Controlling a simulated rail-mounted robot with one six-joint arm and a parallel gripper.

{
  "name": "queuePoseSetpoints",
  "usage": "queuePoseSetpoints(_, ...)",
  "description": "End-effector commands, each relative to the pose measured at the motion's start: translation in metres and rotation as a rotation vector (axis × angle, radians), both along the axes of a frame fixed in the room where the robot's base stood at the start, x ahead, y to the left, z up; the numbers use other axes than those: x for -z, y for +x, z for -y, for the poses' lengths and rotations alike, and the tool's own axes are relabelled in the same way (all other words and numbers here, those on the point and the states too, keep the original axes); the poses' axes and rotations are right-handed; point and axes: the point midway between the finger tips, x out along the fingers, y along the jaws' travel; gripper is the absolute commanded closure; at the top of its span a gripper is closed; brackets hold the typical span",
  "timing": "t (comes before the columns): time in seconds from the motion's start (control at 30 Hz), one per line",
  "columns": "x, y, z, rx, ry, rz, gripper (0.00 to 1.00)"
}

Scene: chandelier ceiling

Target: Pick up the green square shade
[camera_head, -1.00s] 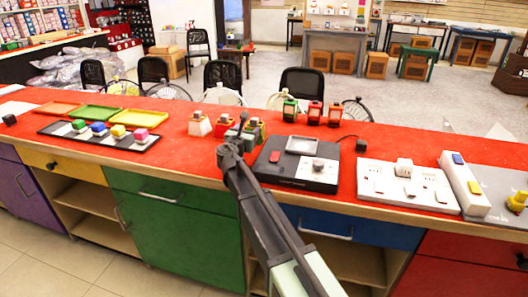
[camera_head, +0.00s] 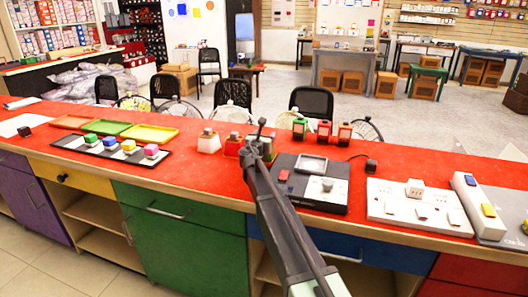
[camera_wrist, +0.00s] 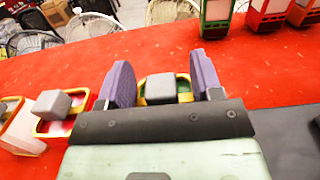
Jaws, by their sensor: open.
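In the head view my arm reaches over the counter to this spot and partly covers the shade (camera_head: 268,147). To its left stand a red shade (camera_wrist: 60,112) and a white shade (camera_wrist: 20,135), each with a grey block.
Green and red lanterns (camera_head: 325,131) stand behind on the red counter (camera_head: 400,160). A black device (camera_head: 318,200) and a white panel (camera_head: 395,208) lie to the right. A black tray (camera_head: 125,158) with coloured blocks lies left. Chairs stand beyond the counter.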

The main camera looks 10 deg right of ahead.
Motion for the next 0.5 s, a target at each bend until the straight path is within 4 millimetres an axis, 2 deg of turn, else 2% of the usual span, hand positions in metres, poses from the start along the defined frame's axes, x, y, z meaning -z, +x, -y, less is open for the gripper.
queuePoseSetpoints(0.17, -0.0001, -0.0007, 0.0001, 0.000, 0.000, 0.000, 0.42)
queuePoseSetpoints(0.5, 0.0000, -0.0009, 0.0000, 0.000, 0.000, 0.000, 0.94)
